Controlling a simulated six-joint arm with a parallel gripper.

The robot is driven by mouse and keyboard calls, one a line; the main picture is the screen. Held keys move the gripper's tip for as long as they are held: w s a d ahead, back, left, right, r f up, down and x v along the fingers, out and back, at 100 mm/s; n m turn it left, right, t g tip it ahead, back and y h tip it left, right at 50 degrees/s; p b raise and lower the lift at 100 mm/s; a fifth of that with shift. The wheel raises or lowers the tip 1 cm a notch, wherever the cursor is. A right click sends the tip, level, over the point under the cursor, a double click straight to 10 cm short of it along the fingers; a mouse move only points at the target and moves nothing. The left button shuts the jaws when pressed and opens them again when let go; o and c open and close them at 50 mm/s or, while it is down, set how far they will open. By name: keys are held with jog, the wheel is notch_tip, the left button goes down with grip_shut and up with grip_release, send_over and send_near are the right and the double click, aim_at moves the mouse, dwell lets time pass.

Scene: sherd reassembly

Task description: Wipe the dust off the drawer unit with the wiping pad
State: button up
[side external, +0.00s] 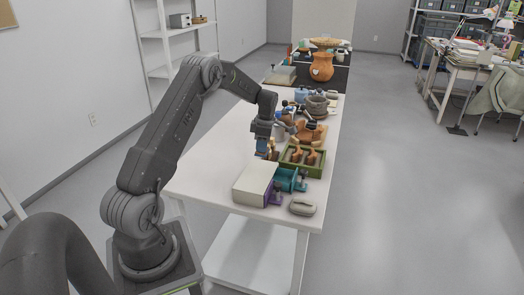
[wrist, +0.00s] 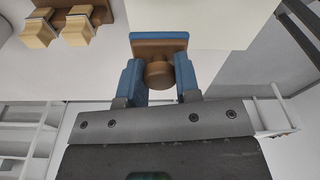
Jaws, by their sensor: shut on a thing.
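My gripper (wrist: 160,82) has blue fingers shut on the round brown knob of the wiping pad (wrist: 160,42), which has a brown back and a blue layer. In the side view my gripper (side external: 262,150) hangs over the table, just beyond the drawer unit; the pad is too small there to make out clearly. The drawer unit (side external: 253,180) has a cream top and a purple front, with teal drawer parts (side external: 288,180) at its right. A pale cream surface behind the pad in the wrist view may be its top. I cannot make out dust.
A green tray (side external: 303,160) with brown pieces stands right of my gripper. A grey oval object (side external: 303,205) lies near the front edge. Pots and a terracotta vase (side external: 321,67) crowd the far end. Wooden blocks (wrist: 58,28) show at the wrist view's top left. The table's left side (side external: 215,165) is clear.

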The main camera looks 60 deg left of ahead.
jog(key=shift+r, duration=1.15)
jog(key=shift+w+d+f, duration=0.1)
